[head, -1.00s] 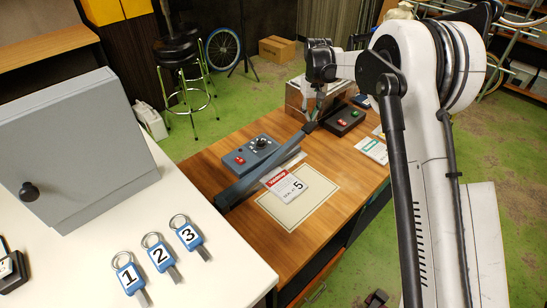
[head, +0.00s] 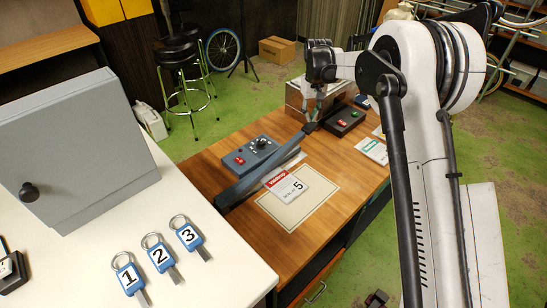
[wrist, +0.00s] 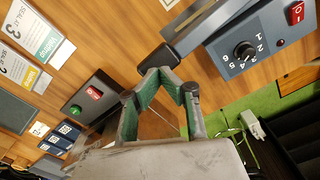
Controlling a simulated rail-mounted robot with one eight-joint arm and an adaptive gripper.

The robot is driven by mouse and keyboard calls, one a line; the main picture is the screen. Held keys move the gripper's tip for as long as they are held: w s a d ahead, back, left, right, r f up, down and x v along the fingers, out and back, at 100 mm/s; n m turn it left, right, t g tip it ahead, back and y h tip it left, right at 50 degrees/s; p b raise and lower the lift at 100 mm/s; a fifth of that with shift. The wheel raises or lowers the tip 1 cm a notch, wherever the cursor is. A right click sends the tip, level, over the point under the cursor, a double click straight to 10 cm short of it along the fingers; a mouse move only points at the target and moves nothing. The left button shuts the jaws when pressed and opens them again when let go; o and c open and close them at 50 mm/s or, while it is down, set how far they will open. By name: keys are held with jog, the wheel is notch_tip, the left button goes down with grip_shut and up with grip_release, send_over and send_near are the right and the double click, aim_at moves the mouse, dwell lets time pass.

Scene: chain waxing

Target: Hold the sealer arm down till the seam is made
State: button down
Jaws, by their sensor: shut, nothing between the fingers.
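The sealer (head: 250,158) is a blue-grey box with a black knob and a red switch; it also shows in the wrist view (wrist: 275,65). Its long dark sealer arm (head: 250,184) lies low along the box. The arm's black end (wrist: 163,62) is just beyond my fingertips in the wrist view. A pouch with a red-and-white label reading "SEAL AT 5" (head: 286,187) lies beside the arm, its far edge hidden by it. My gripper (head: 312,118) is shut and empty at the arm's far end; I cannot tell if it touches. It also shows in the wrist view (wrist: 172,80).
A black box with green and red buttons (head: 344,121) stands right of my gripper. A card (head: 372,150) lies near the table's right edge. A cream mat (head: 290,217) lies under the pouch. Numbered key tags (head: 158,255) and a grey cabinet (head: 75,150) are on the white counter.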

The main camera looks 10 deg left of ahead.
jog(key=shift+f+b, duration=4.05)
jog(key=shift+f, duration=2)
jog(key=shift+r, duration=0.1)
jog(key=shift+r+p, duration=2.9)
jog(key=shift+r, duration=5.1)
